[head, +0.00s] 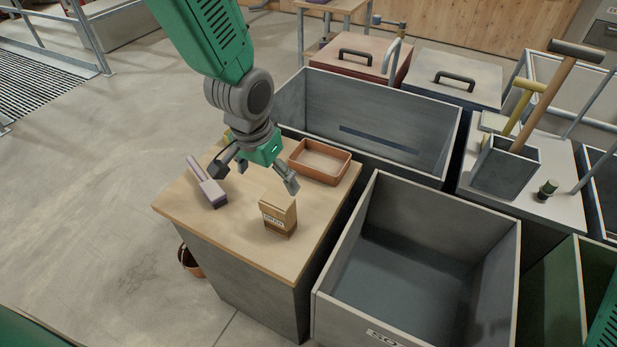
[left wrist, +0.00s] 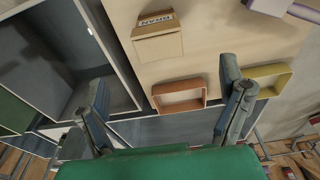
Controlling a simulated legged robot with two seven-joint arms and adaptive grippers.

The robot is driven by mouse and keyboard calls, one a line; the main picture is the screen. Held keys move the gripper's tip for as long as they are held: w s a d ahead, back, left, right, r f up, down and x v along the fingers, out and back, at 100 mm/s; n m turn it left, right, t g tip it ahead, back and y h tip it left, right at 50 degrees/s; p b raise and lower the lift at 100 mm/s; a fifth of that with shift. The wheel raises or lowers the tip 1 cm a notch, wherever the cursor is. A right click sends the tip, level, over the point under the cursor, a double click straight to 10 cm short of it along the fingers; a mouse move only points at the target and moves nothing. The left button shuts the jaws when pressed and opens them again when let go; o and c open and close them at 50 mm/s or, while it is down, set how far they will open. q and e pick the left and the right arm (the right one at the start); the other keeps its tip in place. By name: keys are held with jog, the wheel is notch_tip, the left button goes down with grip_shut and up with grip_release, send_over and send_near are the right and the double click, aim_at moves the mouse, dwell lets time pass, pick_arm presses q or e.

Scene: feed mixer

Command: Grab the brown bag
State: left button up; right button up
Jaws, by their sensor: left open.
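The brown bag (head: 279,218) stands upright on the wooden-topped table (head: 200,222), with a dark label band on it. It also shows in the left wrist view (left wrist: 158,44), where the label reads "BRAN". My left gripper (head: 254,178) is above the table, behind and slightly left of the bag in the head view. Its two fingers are spread wide, with nothing between them. In the left wrist view the fingers of the left gripper (left wrist: 166,85) are apart, and the bag lies beyond the tips. My right gripper is not in view.
A purple-grey brush (head: 208,186) lies left of the gripper. An orange-brown tray (head: 320,178) is behind the bag. A yellow tray (left wrist: 268,72) shows in the left wrist view. A large open grey bin (head: 333,268) stands close on the right, another (head: 380,95) behind.

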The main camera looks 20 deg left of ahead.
aim_at(280, 200)
pick_arm(q)
jog(key=shift+w+r, duration=0.15)
jog(key=shift+w, duration=0.15)
jog(key=f, duration=0.5)
jog(key=w+d+f, duration=0.1)
jog(key=f, duration=0.1)
jog(key=shift+d+f+b, duration=0.1)
jog(key=shift+f+b, duration=0.2)
jog(key=shift+f, duration=0.1)
jog(key=f, duration=0.3)
jog(key=a+f, duration=0.1)
jog(key=f, duration=0.1)
jog(key=shift+w+f, duration=0.2)
jog(key=shift+w, duration=0.1)
jog(key=shift+d, duration=0.25)
jog(key=shift+c, duration=0.8)
jog(key=shift+d+r, duration=0.1)
jog(key=shift+d, duration=0.05)
jog(key=c, duration=1.1)
jog(key=shift+c, duration=0.2)
